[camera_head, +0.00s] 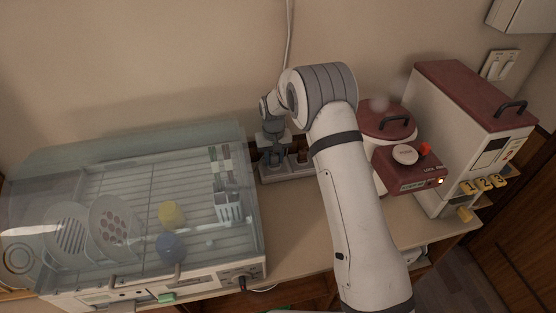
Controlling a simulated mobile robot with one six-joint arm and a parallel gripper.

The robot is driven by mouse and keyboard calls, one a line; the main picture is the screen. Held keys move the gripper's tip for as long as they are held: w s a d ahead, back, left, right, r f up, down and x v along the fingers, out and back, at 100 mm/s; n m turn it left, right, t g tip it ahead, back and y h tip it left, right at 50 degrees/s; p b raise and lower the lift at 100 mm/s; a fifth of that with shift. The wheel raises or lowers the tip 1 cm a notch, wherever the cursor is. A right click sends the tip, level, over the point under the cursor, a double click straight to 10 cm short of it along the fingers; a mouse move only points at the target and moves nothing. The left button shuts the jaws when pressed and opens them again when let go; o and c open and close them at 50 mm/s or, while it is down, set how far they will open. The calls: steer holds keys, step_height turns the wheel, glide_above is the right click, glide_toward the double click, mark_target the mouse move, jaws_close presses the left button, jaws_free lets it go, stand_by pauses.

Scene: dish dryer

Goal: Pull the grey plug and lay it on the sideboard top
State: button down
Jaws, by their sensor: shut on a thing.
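My gripper (272,153) points down at a pale socket block (289,174) that stands on the sideboard top (300,218) against the wall. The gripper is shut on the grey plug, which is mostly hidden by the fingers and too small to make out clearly. I cannot tell whether the plug is still seated in the block. A small brown piece (302,157) shows on the block just right of the gripper.
A dish dryer (150,285) with a clear lid, dishes and cups fills the left. A red-topped rice cooker (388,122) and a tall red-and-white dispenser (440,140) stand right. Bare sideboard top lies in front of the block. A cord (289,40) runs up the wall.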

mark_target(274, 154)
steer(key=shift+r+p, duration=1.05)
steer(key=shift+r, duration=1.9)
